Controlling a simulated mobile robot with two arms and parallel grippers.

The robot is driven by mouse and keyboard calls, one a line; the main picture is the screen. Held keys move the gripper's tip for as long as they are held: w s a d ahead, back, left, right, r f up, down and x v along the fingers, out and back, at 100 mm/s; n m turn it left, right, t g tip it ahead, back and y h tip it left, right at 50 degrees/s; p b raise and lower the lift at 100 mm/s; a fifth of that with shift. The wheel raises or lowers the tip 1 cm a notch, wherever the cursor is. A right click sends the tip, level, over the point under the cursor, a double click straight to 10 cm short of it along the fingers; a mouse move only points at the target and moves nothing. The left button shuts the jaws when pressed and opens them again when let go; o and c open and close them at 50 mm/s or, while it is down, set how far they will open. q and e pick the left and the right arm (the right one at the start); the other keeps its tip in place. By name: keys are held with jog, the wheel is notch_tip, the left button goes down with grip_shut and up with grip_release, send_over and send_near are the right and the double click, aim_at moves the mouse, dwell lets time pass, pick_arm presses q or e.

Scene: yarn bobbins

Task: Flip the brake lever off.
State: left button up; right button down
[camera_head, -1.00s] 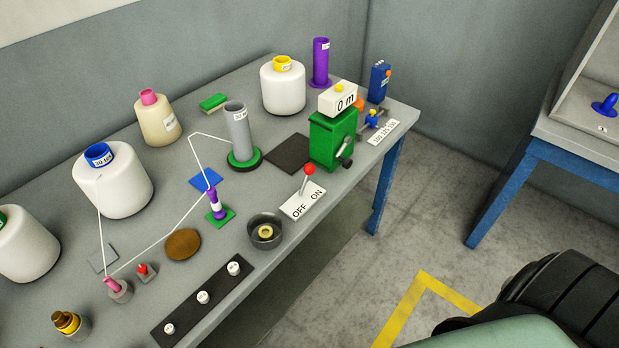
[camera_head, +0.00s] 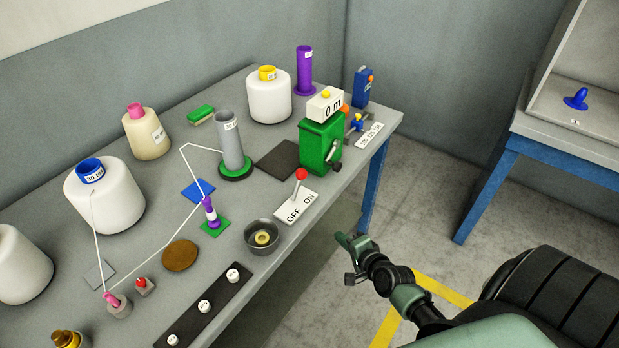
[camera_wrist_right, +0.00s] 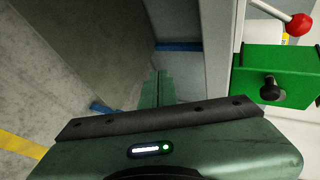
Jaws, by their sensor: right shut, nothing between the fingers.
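The brake lever (camera_head: 300,175) has a red ball on a thin pale stick. It stands on a white plate (camera_head: 290,213) marked OFF on the left and ON on the right, near the table's front edge. The stick leans a little to the right in the head view, but I cannot tell its setting for sure. The red ball also shows at the top right of the right wrist view (camera_wrist_right: 300,24). My right gripper (camera_head: 344,239) is shut and empty, off the table's front edge, to the right of and nearer than the lever. Its fingers (camera_wrist_right: 156,86) show together. My left gripper is out of view.
A green counter box (camera_head: 318,145) with a crank and a "0 m" display stands behind and right of the lever. A dark bowl (camera_head: 262,237) stands in front-left of it. A pegged purple bobbin (camera_head: 211,210) with white yarn is left. The floor in front is clear.

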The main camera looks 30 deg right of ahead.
aim_at(297, 185)
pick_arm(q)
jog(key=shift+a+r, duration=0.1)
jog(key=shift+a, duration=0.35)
pick_arm(e)
jog(key=w+r+m+t, duration=0.1)
jog(key=w+r+m, duration=0.1)
jog(key=r, duration=0.5)
jog(key=w+d+r+m+t, duration=0.1)
jog(key=w+r+m+t, duration=0.1)
jog(key=r, duration=0.6)
jog(key=shift+d+r+m, duration=0.2)
jog(key=shift+r+m, duration=0.1)
